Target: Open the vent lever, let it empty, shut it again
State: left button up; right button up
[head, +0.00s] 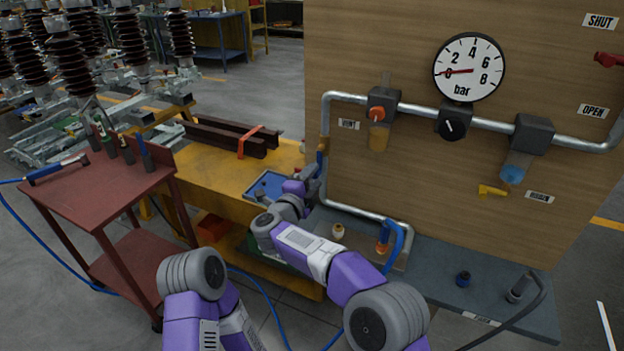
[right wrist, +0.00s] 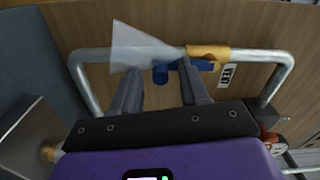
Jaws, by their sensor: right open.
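The vent valve (head: 322,146) is a brass body on the left upright pipe, beside the VENT label (head: 348,124). The right wrist view shows its brass body (right wrist: 207,52) and a blue lever (right wrist: 205,66) lying roughly along the pipe. A pale see-through cone (right wrist: 138,48) widens leftward from the valve. My right gripper (head: 306,172) is close to the valve; in the wrist view its two fingers (right wrist: 160,88) are apart around the lever's end. I cannot tell whether they touch it. The gauge (head: 469,67) needle points near 0. My left gripper is out of view.
The wooden panel also carries a DRAIN valve with a yellow lever (head: 492,190), a regulator knob (head: 453,126) and a red handle (head: 608,60). A yellow bench (head: 225,165) stands behind my right arm, a red trolley (head: 85,190) at left. A blue hose hangs below the pipe.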

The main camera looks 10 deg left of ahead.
jog(key=v, duration=0.7)
jog(key=shift+s+p, duration=0.3)
jog(key=shift+p, duration=0.1)
